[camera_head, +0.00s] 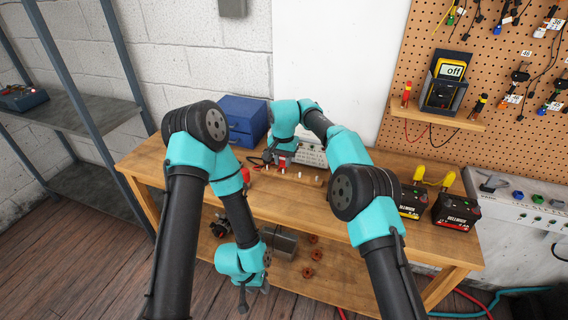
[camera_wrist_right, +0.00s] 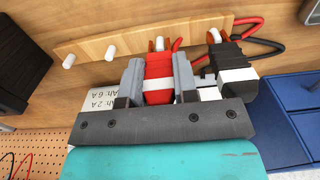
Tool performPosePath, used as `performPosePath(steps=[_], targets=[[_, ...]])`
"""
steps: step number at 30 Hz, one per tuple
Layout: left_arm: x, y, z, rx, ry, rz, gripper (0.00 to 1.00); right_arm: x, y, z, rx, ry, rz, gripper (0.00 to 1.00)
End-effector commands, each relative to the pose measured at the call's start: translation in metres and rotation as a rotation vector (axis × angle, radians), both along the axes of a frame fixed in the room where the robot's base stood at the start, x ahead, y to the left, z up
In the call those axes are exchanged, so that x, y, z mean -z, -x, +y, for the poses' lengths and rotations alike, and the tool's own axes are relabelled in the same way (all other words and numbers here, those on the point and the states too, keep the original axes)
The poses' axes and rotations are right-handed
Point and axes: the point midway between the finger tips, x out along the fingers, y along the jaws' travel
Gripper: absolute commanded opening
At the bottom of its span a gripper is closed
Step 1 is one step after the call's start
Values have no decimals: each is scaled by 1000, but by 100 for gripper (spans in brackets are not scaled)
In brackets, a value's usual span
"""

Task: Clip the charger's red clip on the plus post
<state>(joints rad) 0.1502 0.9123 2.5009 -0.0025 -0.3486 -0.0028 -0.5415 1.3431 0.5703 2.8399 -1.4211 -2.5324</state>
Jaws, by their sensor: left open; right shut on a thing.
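My right gripper (camera_wrist_right: 158,88) is shut on the charger's red clip (camera_wrist_right: 158,70), which has a white band; in the head view this gripper (camera_head: 281,160) is at the back of the bench. The clip's end is close to a white peg (camera_wrist_right: 160,43) on a wooden rail; I cannot tell if they touch. The black clip (camera_wrist_right: 236,65) is beside it at another peg. The charger (camera_head: 313,156) stands behind the rail, partly hidden by my right arm. My left gripper (camera_head: 243,297) is open, low in front of the bench. I cannot make out which part is the plus post.
The wooden rail (camera_wrist_right: 90,49) has several white pegs. A blue drawer box (camera_head: 241,116) stands behind my right gripper. Two black batteries, one nearer (camera_head: 456,211), sit on the bench's right side. A pegboard (camera_head: 490,60) with a meter (camera_head: 445,84) is at the back right.

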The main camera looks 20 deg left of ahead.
Motion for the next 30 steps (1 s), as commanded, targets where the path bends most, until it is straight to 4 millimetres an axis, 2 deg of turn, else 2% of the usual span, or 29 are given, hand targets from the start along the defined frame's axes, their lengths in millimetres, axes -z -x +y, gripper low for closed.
performPosePath(steps=[5, 16, 30], targets=[[0, 0, 0, 0, 0, 0, 43, -7, 0, 0, 0, -1, -2, 16], [0, 0, 0, 0, 0, 0, 43, -38, 0, 0, 0, 0, -1, 16], [0, 0, 0, 0, 0, 0, 43, -40, 0, 0, 0, 0, 0, 16]])
